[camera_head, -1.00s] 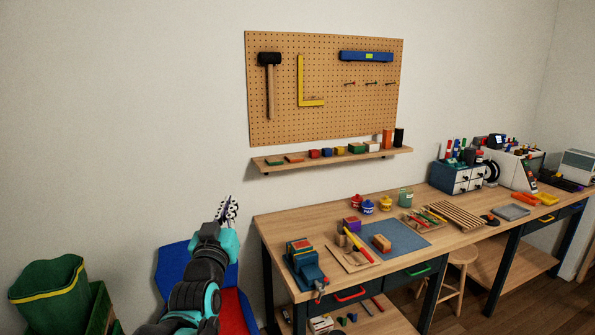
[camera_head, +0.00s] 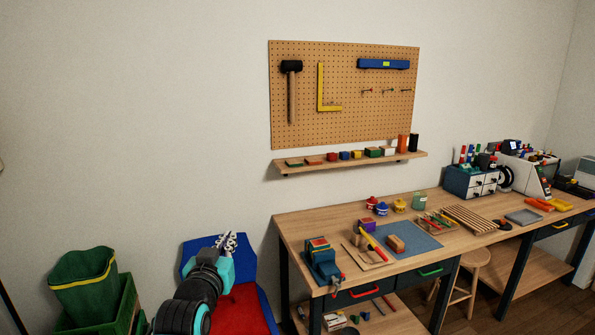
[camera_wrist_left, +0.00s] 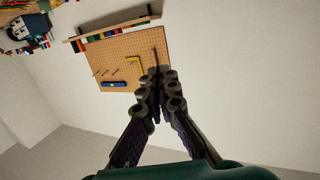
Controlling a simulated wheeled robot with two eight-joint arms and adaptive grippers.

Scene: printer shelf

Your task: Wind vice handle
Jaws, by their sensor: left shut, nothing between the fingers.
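The vice (camera_head: 321,261) is a blue-teal block with a wooden piece in its jaws, at the left front corner of the workbench (camera_head: 300,221). My left gripper (camera_head: 230,241) is raised to the left of the bench, apart from the vice, in front of a blue and red chair. In the left wrist view its fingers (camera_wrist_left: 158,92) are together with nothing between them, and the vice is not seen there. My right gripper is not in view.
A green bin (camera_head: 85,285) stands at the lower left. The blue and red chair (camera_head: 250,305) is left of the bench. A wall shelf (camera_head: 350,164) and pegboard (camera_head: 345,120) hang above. Tools and a blue mat (camera_head: 415,243) lie right of the vice.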

